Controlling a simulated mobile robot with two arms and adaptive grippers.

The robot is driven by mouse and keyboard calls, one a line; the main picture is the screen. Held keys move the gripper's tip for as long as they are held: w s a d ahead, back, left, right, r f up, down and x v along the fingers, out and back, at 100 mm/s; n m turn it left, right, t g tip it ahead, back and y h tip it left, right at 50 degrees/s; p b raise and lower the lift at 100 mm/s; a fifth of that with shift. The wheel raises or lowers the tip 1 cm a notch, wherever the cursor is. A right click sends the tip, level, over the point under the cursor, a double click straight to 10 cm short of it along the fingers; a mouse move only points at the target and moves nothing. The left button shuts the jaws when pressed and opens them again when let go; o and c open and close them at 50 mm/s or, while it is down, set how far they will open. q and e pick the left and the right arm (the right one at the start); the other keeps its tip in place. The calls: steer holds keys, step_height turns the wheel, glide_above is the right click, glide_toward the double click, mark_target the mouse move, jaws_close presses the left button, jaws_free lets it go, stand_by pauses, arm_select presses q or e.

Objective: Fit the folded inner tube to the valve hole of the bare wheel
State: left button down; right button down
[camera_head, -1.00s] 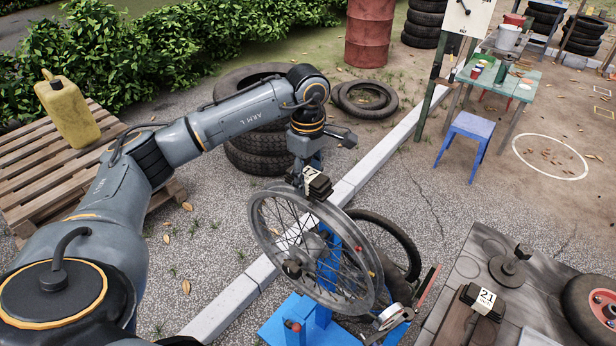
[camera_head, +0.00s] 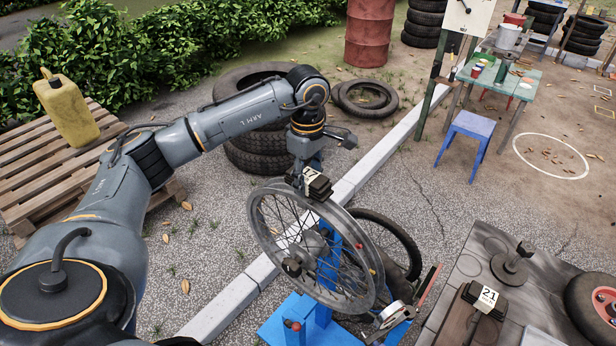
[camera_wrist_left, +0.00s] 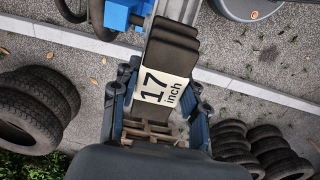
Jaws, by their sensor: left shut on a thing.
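The bare spoked wheel (camera_head: 268,232) stands tilted on a blue stand (camera_head: 325,262) in the head view. My left gripper (camera_head: 312,186) is at the wheel's upper rim, shut on a folded black inner tube (camera_head: 321,189) with a white "17 inch" label. In the left wrist view the tube (camera_wrist_left: 175,45) lies between the fingers, with the grey rim close by it. I cannot tell whether the tube touches the rim, and the valve and valve hole are hidden. My right gripper is not in view.
The grey workbench (camera_head: 545,300) at the lower right carries a round-based metal post (camera_head: 511,263) and a red-hubbed wheel (camera_head: 595,305). A tyre (camera_head: 405,240) is behind the stand. Stacked tyres (camera_head: 262,165), a pallet (camera_head: 30,170) and a blue stool (camera_head: 472,130) stand farther off.

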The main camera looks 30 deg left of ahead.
arm_select(q)
steer(key=shift+f+b, duration=0.8)
steer(key=shift+f, duration=0.2)
steer(key=shift+c, duration=1.1)
jaws_free()
steer(key=shift+r+p, duration=2.1)
steer(key=shift+r, duration=1.45)
step_height(320, 180, up, 12)
steer(key=shift+a, duration=0.1)
